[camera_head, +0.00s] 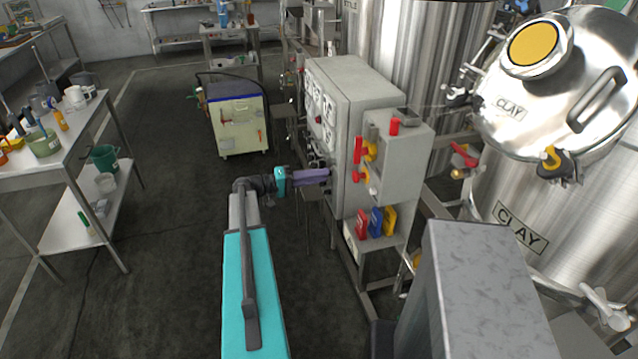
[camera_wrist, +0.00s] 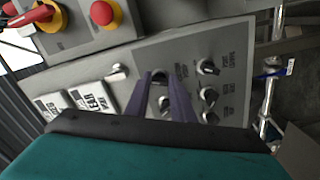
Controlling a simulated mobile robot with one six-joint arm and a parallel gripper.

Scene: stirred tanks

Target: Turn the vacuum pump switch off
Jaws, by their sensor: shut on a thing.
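The grey control panel (camera_wrist: 228,70) carries several black rotary knobs with small white labels. My gripper (camera_wrist: 166,82) has its two purple fingers closed around a black knob (camera_wrist: 159,78) on this panel. The fingers partly hide it, and its label is too blurred to read surely as the vacuum pump switch. Other knobs stand at the right, an upper (camera_wrist: 207,68), a middle (camera_wrist: 208,95) and a lower one (camera_wrist: 210,117). In the head view my gripper (camera_head: 328,176) reaches the left face of the grey control cabinet (camera_head: 358,80), where the knob is hidden.
A red emergency button (camera_wrist: 103,13) and a red-and-yellow switch (camera_wrist: 42,14) sit beside the panel. Large steel tanks (camera_head: 545,85) stand at the right. A wheeled pale unit (camera_head: 238,125) and a steel table (camera_head: 50,165) stand left, with open floor (camera_head: 160,270) between.

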